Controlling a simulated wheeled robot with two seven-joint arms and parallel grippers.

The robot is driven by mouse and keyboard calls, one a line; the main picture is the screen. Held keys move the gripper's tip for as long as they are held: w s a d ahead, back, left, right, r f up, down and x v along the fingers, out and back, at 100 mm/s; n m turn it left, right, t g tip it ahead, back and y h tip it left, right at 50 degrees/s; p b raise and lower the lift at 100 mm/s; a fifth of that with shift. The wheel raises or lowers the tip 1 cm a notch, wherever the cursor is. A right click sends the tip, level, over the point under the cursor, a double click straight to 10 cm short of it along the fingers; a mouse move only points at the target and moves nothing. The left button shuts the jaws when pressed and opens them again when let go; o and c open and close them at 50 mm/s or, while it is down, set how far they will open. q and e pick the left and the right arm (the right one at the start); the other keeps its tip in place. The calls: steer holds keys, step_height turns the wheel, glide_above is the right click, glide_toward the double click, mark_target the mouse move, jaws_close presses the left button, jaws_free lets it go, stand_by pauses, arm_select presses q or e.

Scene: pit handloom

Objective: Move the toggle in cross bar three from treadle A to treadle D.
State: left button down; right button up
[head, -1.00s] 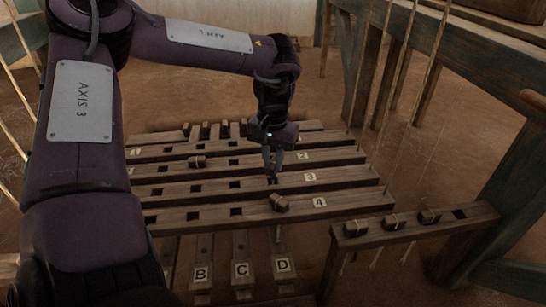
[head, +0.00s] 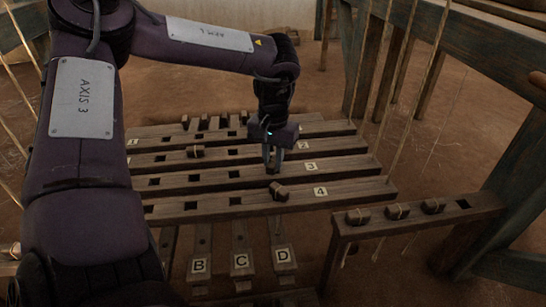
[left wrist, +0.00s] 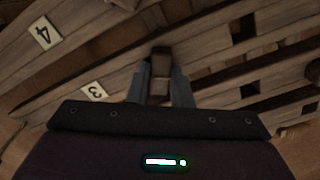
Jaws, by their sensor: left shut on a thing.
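Cross bar three (head: 215,177) runs across the middle of the head view beside its "3" label (head: 310,167). My left gripper (head: 272,165) points down at this bar's rightmost slot, in line with treadle D (head: 281,257). In the left wrist view, its two fingers are shut on the wooden toggle (left wrist: 160,87). The fingers hide most of the toggle, so I cannot tell how deep it sits in the slot. Bar three's other visible slots, to the left, look empty. Treadle A is hidden behind my left arm. My right gripper is not in view.
Another toggle (head: 278,190) sits in cross bar four, close in front of my gripper. One more toggle (head: 195,151) sits in cross bar two. A side rail (head: 420,222) with several toggles stands at right. Upright cords (head: 412,95) hang right of the bars.

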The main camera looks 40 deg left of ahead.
arm_select(q)
steer(key=c, duration=1.2)
jaws_free()
steer(key=shift+c, duration=0.2)
step_height(320, 180, up, 8)
steer(key=p, duration=0.5)
step_height(320, 180, up, 7)
steer(key=p, duration=0.5)
glide_above(273, 161)
steer(key=shift+f, duration=0.1)
